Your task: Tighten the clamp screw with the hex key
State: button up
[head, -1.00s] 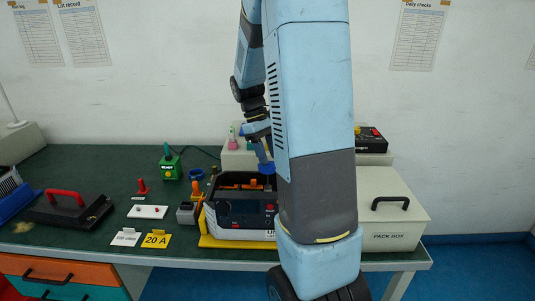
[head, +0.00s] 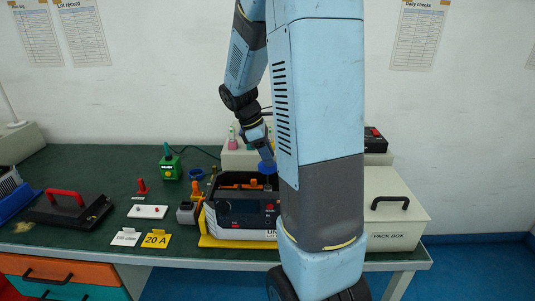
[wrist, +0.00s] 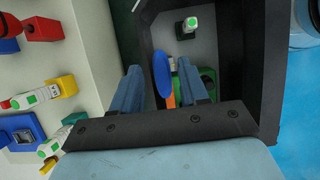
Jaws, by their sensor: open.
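My gripper (head: 266,155) is open and points down over the right part of the black-and-white unit (head: 221,220) on the bench. A blue rounded piece (head: 267,168), which looks like the hex key's handle, is right under its fingertips. In the wrist view the blue piece (wrist: 162,75) shows between the spread fingers, nearer the left one; I cannot tell whether they touch it. An orange part (head: 240,184) lies across the unit's open top. The clamp screw cannot be made out, and my arm hides the unit's right end.
The yellow base (head: 207,239) is under the unit. The pack box (head: 398,222) stands to the right. A green device (head: 170,168), a grey block (head: 186,214) and a black lid with a red handle (head: 66,208) are to the left.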

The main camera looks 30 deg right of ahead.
aim_at(268, 172)
jog(key=shift+f, duration=2.1)
grip_shut()
jog(key=shift+f, duration=0.1)
